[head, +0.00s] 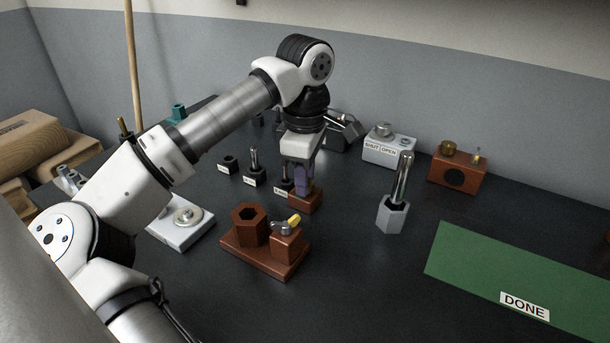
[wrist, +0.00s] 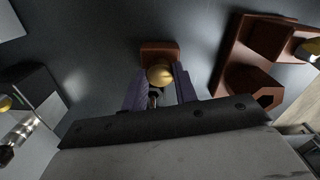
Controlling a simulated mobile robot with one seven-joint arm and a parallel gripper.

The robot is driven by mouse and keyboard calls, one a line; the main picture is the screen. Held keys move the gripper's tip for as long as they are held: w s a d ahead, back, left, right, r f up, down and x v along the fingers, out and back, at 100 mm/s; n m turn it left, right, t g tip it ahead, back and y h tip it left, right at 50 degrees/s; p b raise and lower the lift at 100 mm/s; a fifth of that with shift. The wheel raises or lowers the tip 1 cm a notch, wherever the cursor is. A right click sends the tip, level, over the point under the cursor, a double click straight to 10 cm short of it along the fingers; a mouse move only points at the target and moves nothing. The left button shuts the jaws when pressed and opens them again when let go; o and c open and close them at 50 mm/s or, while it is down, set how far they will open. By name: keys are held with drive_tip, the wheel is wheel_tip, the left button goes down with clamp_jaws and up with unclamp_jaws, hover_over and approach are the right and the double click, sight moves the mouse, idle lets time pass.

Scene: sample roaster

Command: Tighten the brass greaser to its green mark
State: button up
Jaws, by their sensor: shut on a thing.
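In the head view my gripper (head: 303,184) points down at a small red-brown block (head: 305,203) in the middle of the bench. In the wrist view its two purple fingers (wrist: 160,85) stand on either side of a round brass piece (wrist: 160,75), which I take for the greaser. It is shut on this piece. The brass piece sits at the red-brown block (wrist: 159,50), which shows just beyond it. In the head view the fingers hide the brass piece. I can make out no green mark on it in either view.
A red-brown fixture (head: 258,260) with a hexagonal socket and a yellow-tipped lever stands close in front. A hexagonal grey holder (head: 392,215) with a metal rod stands to the right. Behind are a SHUT/OPEN box (head: 389,150) and a brass-knobbed brown box (head: 458,174). The green DONE mat (head: 470,250) is clear.

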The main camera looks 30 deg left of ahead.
drive_tip(key=shift+r+m, duration=0.1)
drive_tip(key=shift+m, duration=0.2)
drive_tip(key=o, duration=1)
drive_tip(key=shift+c, duration=0.2)
wheel_tip(320, 180, up, 14)
drive_tip(key=p, duration=0.1)
drive_tip(key=shift+f, duration=0.2)
